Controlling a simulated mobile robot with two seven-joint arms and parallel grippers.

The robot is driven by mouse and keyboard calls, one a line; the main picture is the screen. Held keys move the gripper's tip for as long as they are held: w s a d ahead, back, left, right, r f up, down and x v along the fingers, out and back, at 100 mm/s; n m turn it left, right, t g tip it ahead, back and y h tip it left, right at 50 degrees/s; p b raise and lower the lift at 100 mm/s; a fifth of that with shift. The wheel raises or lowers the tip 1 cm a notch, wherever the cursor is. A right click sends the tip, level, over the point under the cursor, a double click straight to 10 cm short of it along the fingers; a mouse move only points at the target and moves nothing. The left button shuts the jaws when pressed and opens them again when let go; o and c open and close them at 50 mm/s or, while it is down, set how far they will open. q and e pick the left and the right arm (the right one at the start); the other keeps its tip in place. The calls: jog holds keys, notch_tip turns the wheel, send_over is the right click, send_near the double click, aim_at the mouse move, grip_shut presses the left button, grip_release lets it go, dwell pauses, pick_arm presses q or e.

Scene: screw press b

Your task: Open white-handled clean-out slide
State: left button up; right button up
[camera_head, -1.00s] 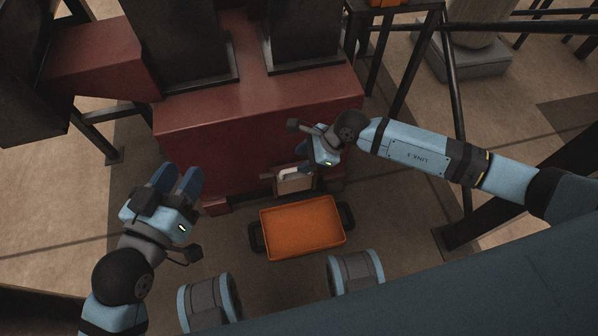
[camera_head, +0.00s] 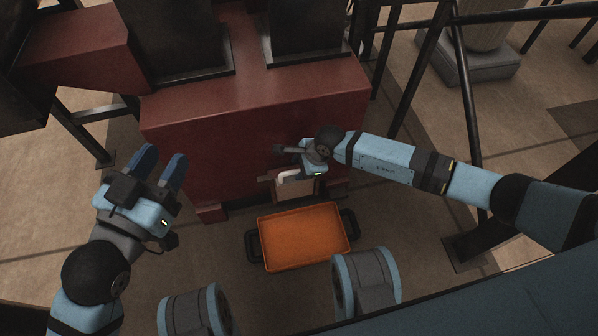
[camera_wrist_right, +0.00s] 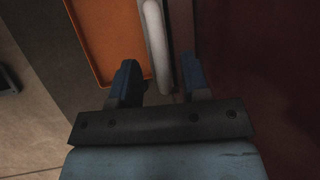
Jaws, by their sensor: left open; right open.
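The white handle (camera_head: 288,175) of the clean-out slide is at the foot of the red press housing (camera_head: 240,140), above a pale slide plate (camera_head: 305,188). In the right wrist view the white handle (camera_wrist_right: 157,45) runs lengthwise between the two open fingers of my right gripper (camera_wrist_right: 160,85). I cannot tell whether a finger touches it. In the head view my right gripper (camera_head: 296,174) is partly hidden by its own wrist. My left gripper (camera_head: 160,168) is open and empty, left of the press and apart from it.
An orange tray (camera_head: 303,236) with dark side handles lies on the floor just in front of the slide; its edge also shows in the right wrist view (camera_wrist_right: 108,40). Dark frame legs (camera_head: 420,80) stand at the right. The floor left of the tray is clear.

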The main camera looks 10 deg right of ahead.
jog(key=shift+w+a+f, duration=0.15)
jog(key=shift+a+f, duration=0.05)
jog(key=shift+f, duration=0.35)
pick_arm(q)
jog(key=shift+w+a+r, duration=0.1)
jog(key=shift+w, duration=0.1)
pick_arm(e)
grip_shut()
notch_tip(320, 180, up, 8)
jog(key=p, duration=0.6)
jog(key=shift+f, duration=0.2)
pick_arm(q)
jog(key=s+r+n, duration=0.1)
jog(key=s+d+r+n, duration=0.1)
jog(key=n, duration=0.1)
jog(key=shift+s+d+y, duration=0.15)
jog(key=shift+s+y, duration=0.05)
jog(key=shift+y, duration=0.1)
pick_arm(e)
jog(key=shift+r, duration=0.35)
grip_release()
